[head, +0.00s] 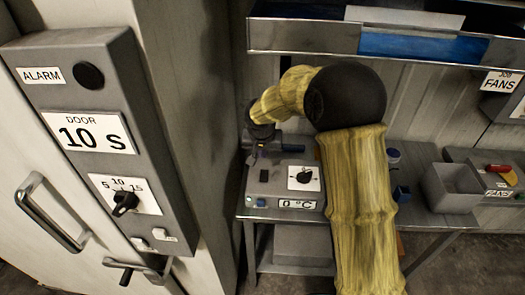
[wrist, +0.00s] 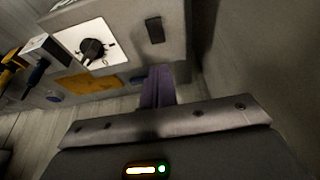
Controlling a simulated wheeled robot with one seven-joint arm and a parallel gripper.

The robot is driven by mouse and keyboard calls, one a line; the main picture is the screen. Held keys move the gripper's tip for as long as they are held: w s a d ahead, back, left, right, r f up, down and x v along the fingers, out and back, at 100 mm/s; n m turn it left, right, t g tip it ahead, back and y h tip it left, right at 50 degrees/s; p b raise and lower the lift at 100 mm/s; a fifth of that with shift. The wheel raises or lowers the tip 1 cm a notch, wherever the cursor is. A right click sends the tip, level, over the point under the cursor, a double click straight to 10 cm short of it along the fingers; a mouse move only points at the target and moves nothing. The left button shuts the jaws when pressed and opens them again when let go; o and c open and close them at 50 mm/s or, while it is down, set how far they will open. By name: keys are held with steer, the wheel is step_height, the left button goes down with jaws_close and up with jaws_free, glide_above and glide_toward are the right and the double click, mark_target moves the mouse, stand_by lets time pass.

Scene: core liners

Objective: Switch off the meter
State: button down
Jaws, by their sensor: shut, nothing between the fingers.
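The meter (head: 283,184) is a grey box on the bench. It has a black dial on a white plate (head: 304,178), a dark rocker switch (head: 264,175) left of the dial and a "0 °C" display (head: 297,204). A small green light (head: 249,202) glows at its front left. My gripper (head: 257,153) is shut and empty, at the meter's back left. In the wrist view, my shut fingers (wrist: 157,88) are just below the meter's edge, near the dark rocker switch (wrist: 154,30); the dial (wrist: 92,48) is left of it. I cannot tell whether they touch the meter.
At left is a wall panel (head: 90,130) with a "DOOR 10 S" label, a knob and a door handle (head: 48,212). A grey open bin (head: 452,188) and a fans box with a red-yellow switch (head: 498,173) stand at right. A shelf (head: 300,36) runs above.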

mark_target(264, 172)
steer(key=x, duration=0.3)
steer(key=p+x, duration=0.1)
steer(key=x, duration=0.3)
steer(key=p+x, duration=0.1)
steer(key=x, duration=0.3)
steer(key=shift+s+f, duration=0.15)
steer(key=shift+s, duration=0.25)
